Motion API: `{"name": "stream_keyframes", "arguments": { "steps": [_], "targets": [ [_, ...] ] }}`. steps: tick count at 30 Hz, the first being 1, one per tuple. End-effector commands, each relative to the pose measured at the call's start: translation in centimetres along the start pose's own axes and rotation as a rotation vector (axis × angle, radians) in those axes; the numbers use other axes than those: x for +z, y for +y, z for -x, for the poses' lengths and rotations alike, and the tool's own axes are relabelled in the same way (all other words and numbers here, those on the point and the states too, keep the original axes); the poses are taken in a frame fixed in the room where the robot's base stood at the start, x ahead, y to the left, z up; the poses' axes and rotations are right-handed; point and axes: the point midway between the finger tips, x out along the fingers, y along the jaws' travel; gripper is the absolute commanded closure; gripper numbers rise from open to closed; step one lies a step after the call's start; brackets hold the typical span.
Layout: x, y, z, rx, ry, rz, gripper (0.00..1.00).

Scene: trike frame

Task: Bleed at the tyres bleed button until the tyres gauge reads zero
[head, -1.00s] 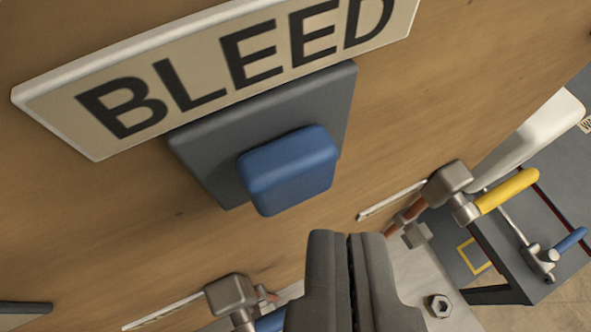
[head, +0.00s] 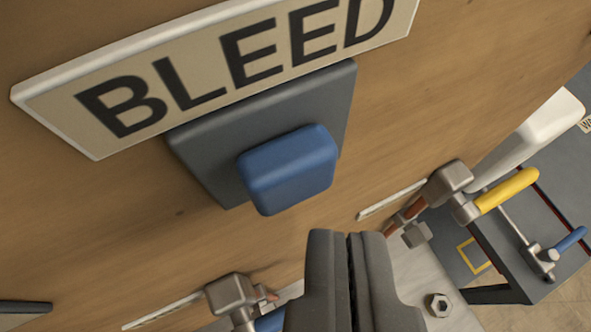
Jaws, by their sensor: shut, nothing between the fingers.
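The blue bleed button (head: 288,170) stands out from a dark grey backing plate (head: 215,160) on a wooden panel. A cream sign (head: 140,60) reading BLEED is fixed just above it. My gripper (head: 347,238) is shut and empty, with its fingertips below and to the right of the button. In the picture a gap shows between the fingertips and the button; the depth between them is hard to tell. No gauge is in view.
A valve with a yellow handle (head: 508,190) is at the right, and a blue-handled one (head: 570,240) lies beyond it. Another metal fitting (head: 232,295) is at the lower left of my gripper. The wooden panel (head: 90,220) is bare left of the button.

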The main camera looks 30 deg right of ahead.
Motion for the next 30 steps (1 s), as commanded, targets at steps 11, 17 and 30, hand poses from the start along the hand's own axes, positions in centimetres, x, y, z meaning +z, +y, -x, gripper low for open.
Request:
{"name": "stream_keyframes", "arguments": {
  "steps": [11,17,30],
  "targets": [
    [-0.2,-0.17,-0.25,-0.001,0.002,0.0,1.0],
    [-0.42,-0.32,-0.49,0.0,0.0,0.0,1.0],
    [-0.49,-0.36,-0.53,0.0,0.0,0.0,1.0]
  ]
}}
